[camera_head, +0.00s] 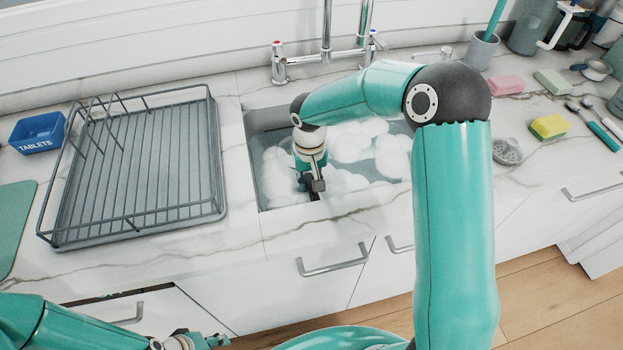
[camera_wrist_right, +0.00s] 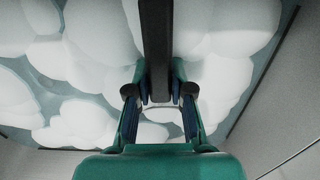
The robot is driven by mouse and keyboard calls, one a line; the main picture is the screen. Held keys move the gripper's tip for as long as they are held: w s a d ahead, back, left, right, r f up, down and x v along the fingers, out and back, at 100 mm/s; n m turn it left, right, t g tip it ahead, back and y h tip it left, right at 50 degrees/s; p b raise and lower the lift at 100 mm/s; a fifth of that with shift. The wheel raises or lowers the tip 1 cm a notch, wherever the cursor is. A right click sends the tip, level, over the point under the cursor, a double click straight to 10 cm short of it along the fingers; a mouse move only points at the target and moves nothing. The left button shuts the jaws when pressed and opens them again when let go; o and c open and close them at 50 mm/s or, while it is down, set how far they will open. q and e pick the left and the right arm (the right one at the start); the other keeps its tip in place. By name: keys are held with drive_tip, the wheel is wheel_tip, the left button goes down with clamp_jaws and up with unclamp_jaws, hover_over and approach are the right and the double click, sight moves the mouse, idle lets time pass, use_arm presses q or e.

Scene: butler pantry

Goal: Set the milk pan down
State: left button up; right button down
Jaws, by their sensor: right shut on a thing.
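My right gripper (camera_head: 312,188) points down into the sink, over the suds near its front wall. In the right wrist view my right gripper (camera_wrist_right: 159,92) is shut on a dark straight bar that looks like the handle of the milk pan (camera_wrist_right: 155,40). The handle runs away from the fingers to the top of that view. The pan's bowl cannot be made out; suds fill the area around the handle. My left gripper (camera_head: 198,341) is partly in view at the bottom left, and its jaws cannot be read.
The sink (camera_head: 254,122) holds water and white suds below a tap (camera_head: 326,55). An apparently empty wire dish rack (camera_head: 215,212) stands left of it, by a blue tablets box (camera_head: 38,145). Right of the sink are sponges (camera_head: 549,126), a drain strainer (camera_head: 507,152) and brushes.

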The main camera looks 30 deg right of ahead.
drive_tip(key=shift+f+b, duration=0.6)
drive_tip(key=shift+b, duration=0.05)
drive_tip(key=c, duration=1)
unclamp_jaws()
drive_tip(key=shift+c, duration=0.2)
drive_tip(key=shift+r, duration=0.15)
drive_tip(key=shift+r+p, duration=0.6)
drive_tip(key=shift+p, duration=0.15)
wheel_tip(320, 180, up, 12)
drive_tip(key=shift+f, duration=0.1)
